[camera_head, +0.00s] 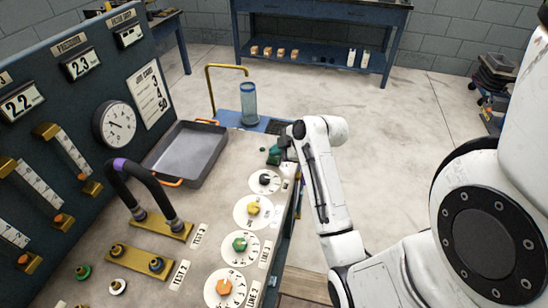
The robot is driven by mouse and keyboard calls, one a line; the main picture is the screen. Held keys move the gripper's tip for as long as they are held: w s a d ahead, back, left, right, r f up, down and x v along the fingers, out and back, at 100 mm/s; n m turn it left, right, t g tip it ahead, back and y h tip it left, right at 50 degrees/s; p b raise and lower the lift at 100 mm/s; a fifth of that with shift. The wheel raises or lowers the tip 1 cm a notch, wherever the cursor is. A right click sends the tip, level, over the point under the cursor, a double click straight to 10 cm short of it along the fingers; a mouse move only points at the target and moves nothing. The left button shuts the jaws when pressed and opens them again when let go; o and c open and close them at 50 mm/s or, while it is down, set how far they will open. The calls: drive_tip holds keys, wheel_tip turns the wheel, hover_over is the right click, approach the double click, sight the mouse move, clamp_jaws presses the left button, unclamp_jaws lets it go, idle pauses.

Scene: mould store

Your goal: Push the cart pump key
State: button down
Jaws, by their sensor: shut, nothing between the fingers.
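My gripper (283,149) is at the right edge of the bench top, at the end of my white arm, pointing left. It is small and dark here, and its fingers look shut with nothing held. A small green part (273,155) shows right at the fingertips, above the black dial; I cannot tell whether it is the pump key or whether the fingers touch it. No lettering for the pump key is readable, and the area behind the gripper is partly hidden by my arm.
Dials in black, yellow, green and orange (224,287) line the bench's right side. A grey tray (187,152), a black hose (148,178) and a clear cylinder (249,104) stand left and behind. A gauge panel (75,95) rises at left.

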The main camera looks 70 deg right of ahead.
sight(277, 158)
drive_tip(key=shift+r, duration=0.15)
drive_tip(key=shift+r+p, duration=0.8)
wheel_tip(277, 158, up, 6)
drive_tip(key=p, duration=0.5)
drive_tip(key=shift+s+f, duration=0.1)
drive_tip(key=shift+f, duration=0.05)
idle(0.4)
